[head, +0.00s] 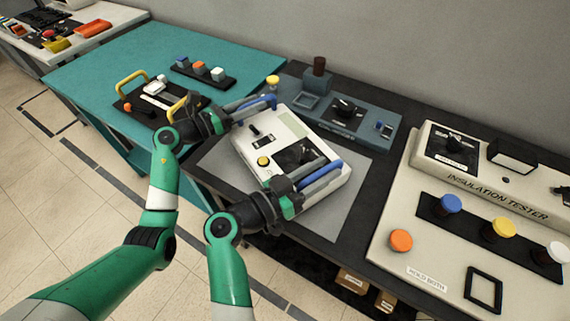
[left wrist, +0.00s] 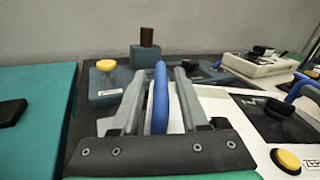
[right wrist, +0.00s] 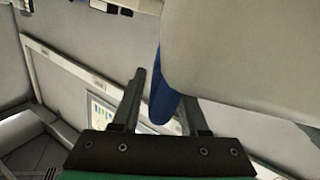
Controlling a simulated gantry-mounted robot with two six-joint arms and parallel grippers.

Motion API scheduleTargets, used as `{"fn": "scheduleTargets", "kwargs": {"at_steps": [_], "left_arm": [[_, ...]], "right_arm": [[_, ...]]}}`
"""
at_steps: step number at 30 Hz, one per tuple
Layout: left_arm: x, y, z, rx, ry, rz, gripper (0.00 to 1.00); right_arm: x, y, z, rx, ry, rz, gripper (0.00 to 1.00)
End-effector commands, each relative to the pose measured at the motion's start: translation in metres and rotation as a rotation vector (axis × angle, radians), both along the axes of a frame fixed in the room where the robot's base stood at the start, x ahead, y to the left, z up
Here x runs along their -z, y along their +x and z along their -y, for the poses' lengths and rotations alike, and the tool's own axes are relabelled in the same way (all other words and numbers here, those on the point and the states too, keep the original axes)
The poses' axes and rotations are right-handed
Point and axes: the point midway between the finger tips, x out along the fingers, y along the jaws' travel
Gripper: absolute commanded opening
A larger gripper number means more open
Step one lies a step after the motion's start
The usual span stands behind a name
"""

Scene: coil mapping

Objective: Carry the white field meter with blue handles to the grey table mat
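The white field meter (head: 262,140), with a dark display and a yellow knob, lies over the grey table mat (head: 225,165) at a slight angle. It seems to rest on the mat. My left gripper (head: 253,104) is open around its far-left blue handle, which stands between the fingers with gaps on both sides in the left wrist view (left wrist: 160,98). My right gripper (head: 312,180) is open around the near-right blue handle (head: 322,178). In the right wrist view that handle (right wrist: 163,100) lies nearer the right finger, with a gap on the left.
A blue-grey device (head: 345,118) stands behind the meter on the black table. A cream insulation tester (head: 400,215) stands to the right. A teal table (head: 110,65) on the left holds a black tray with yellow handles (head: 130,78) and a block strip (head: 205,72).

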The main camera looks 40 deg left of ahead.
Motion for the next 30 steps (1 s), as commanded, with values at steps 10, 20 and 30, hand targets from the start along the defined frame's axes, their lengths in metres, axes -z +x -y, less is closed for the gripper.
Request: {"fn": "scheduleTargets", "kwargs": {"at_steps": [10, 20, 30], "left_arm": [[0.000, -0.002, -0.001, 0.000, 0.001, -0.001, 0.52], [0.000, -0.062, -0.013, -0.006, 0.001, -0.001, 0.52], [0.000, -0.117, -0.021, -0.001, -0.001, -0.001, 0.52]], "right_arm": [[-0.001, 0.001, 0.001, 0.003, 0.002, 0.001, 0.52], [-0.001, 0.001, 0.001, 0.003, 0.002, 0.001, 0.52], [-0.001, 0.001, 0.001, 0.003, 0.002, 0.001, 0.52]]}}
